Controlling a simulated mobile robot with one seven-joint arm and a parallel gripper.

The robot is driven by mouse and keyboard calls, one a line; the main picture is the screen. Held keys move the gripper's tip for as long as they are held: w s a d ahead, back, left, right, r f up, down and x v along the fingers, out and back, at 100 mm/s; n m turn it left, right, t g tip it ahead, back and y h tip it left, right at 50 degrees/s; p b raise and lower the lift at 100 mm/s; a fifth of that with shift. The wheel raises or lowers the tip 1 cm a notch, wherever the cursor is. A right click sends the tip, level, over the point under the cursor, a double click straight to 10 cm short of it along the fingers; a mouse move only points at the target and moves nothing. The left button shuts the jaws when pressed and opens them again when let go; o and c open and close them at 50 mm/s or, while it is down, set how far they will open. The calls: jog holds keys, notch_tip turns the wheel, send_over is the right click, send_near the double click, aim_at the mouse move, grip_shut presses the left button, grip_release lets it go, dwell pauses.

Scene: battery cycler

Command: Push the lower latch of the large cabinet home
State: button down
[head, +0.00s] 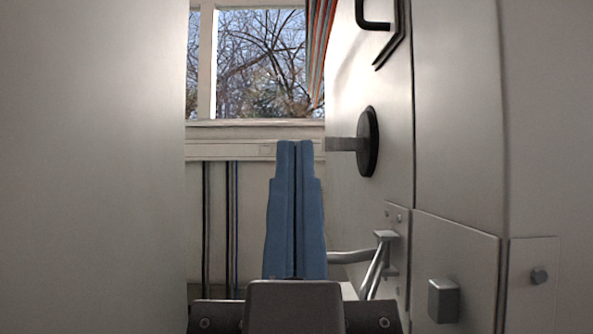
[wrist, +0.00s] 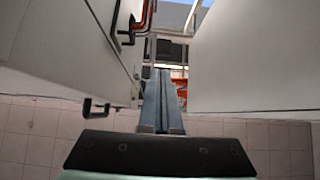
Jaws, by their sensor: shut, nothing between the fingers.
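The large cabinet (head: 455,110) stands close on the right in the head view. On its face are a black disc with a grey bar (head: 367,142) and, below it, a grey metal bracket with a bent rod (head: 383,262). I cannot tell for sure which of these is the lower latch. My gripper (head: 294,145) points forward in the middle, blue fingers shut and empty. Its tips appear left of the grey bar, with a visible gap. In the wrist view the gripper (wrist: 162,72) shows between two pale panels; whether it touches anything is unclear.
A pale panel (head: 90,160) fills the left, leaving a narrow gap. A window (head: 258,60) and dark cables (head: 230,220) are behind.

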jog(key=w+r+g+y+p, duration=0.1)
jog(key=w+r+p, duration=0.2)
jog(key=r+p, duration=0.5)
jog(key=w+r+g+y+p, duration=0.1)
jog(key=w+r+p, duration=0.2)
jog(key=r+p, duration=0.5)
jog(key=w+d+f+m+g+y+p, duration=0.2)
jog(key=w+f+m+g+p, duration=0.15)
jog(key=f+p, duration=0.5)
jog(key=w+d+f+m+g+y+p, duration=0.1)
jog(key=w+f+m+g+y+p, duration=0.1)
jog(key=f+g+p, duration=0.5)
jog(key=s+d+f+m+t+y+p, duration=0.1)
jog(key=s+d+f+m+t+p, duration=0.15)
jog(key=s+f+m+p, duration=0.7)
jog(key=w+a+r+n+g+p, duration=0.1)
jog(key=w+a+p, duration=0.2)
jog(key=w, duration=0.9)
jog(key=shift+w+a+n, duration=0.35)
jog(key=shift+a+n, duration=0.05)
jog(key=shift+a, duration=0.65)
